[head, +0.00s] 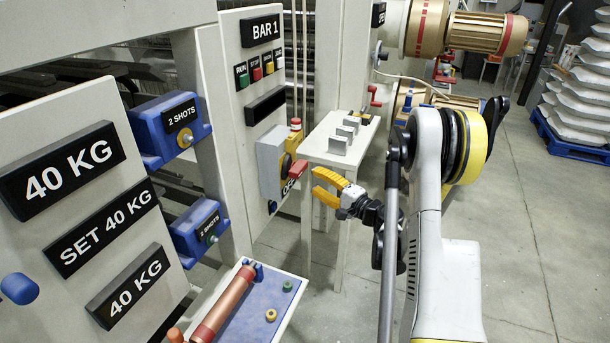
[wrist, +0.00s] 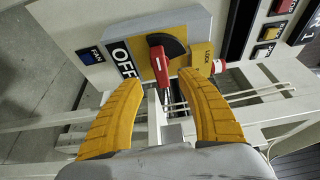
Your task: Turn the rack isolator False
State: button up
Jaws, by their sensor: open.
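The rack isolator (head: 271,163) is a grey box with a yellow plate on the side of the white BAR 1 panel. Its red handle (head: 297,169) sticks out toward my gripper. In the wrist view the red handle (wrist: 159,68) lies over a dark round part, between an OFF label (wrist: 123,58) on the left and a yellow LOCK label (wrist: 203,57) on the right. My gripper (head: 324,183) has yellow fingers and is open and empty just in front of the handle. In the wrist view its fingertips (wrist: 160,80) stand on either side of the handle, apart from it.
A white table (head: 325,150) with grey metal blocks stands behind my gripper. A tray (head: 262,300) with a copper roller is at the front. Blue 2 SHOTS boxes (head: 170,128) stick out at the left. Open floor (head: 530,230) lies at the right.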

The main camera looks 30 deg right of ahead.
jog(key=v, duration=0.3)
jog(key=shift+s, duration=0.15)
dwell(0.4)
jog(key=s+a+r+n+g, duration=0.3)
jog(key=a+r+n+g, duration=0.1)
jog(key=a, duration=0.5)
jog(key=s+a+r+n+g, duration=0.2)
jog(key=a+r+n+g, duration=0.15)
jog(key=a, duration=0.65)
jog(key=s+a+n+g+h, duration=0.1)
jog(key=s+a+n+h, duration=0.1)
jog(key=s, duration=0.9)
jog(key=s+a+r+n+g+h, duration=0.1)
jog(key=s+a+n+h, duration=0.2)
jog(key=s, duration=0.8)
jog(key=shift+n+g, duration=0.35)
jog(key=shift+n, duration=0.9)
